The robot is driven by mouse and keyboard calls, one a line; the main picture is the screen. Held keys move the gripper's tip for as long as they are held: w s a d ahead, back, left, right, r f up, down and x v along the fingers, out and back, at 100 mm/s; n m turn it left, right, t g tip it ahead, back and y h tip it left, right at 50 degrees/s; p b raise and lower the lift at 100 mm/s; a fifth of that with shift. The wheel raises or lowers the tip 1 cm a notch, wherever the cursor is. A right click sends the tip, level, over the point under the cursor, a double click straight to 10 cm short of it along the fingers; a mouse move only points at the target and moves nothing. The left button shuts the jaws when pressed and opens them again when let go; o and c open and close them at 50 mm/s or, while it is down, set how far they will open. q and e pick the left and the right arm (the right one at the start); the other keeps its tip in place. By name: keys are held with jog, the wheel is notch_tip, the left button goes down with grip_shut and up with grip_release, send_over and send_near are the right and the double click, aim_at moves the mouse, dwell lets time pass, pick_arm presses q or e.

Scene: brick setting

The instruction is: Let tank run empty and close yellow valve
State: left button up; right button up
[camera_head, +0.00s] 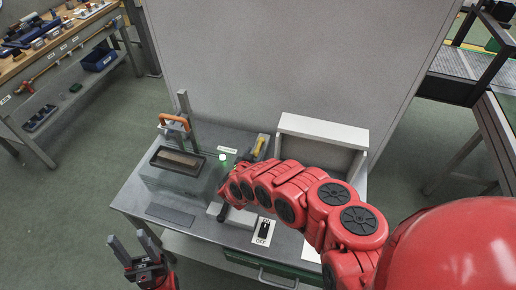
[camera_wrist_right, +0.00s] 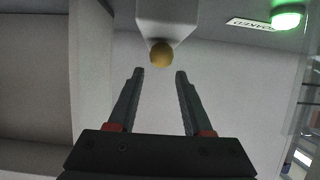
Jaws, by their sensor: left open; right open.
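The tank (camera_head: 150,178) is a grey box with a dark-rimmed opening on the left of the grey table; brownish material shows inside, and I cannot tell its liquid level. A yellow valve handle (camera_head: 260,146) shows beside the white box, close to my right arm. In the right wrist view a round yellow knob (camera_wrist_right: 161,55) sits at the end of a pale block. My right gripper (camera_wrist_right: 160,72) is open and empty, its fingertips just short of the knob. In the head view my red arm mostly hides it. My left gripper (camera_head: 127,236) is open and empty off the table's front-left corner.
A green lamp (camera_head: 222,157) is lit beside a small label. An orange handle (camera_head: 174,122) is on a post behind the tank. A switch plate marked OFF (camera_head: 264,232) lies at the front. A white open box (camera_head: 322,131) stands behind my right arm. A grey wall closes the back.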

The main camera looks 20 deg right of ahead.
aim_at(258, 147)
jog(key=b+x, duration=0.1)
jog(key=x, duration=0.3)
jog(key=shift+f, duration=0.15)
jog(key=shift+w+d, duration=0.3)
jog(key=shift+w, duration=0.1)
jog(key=shift+s, duration=0.1)
grip_shut()
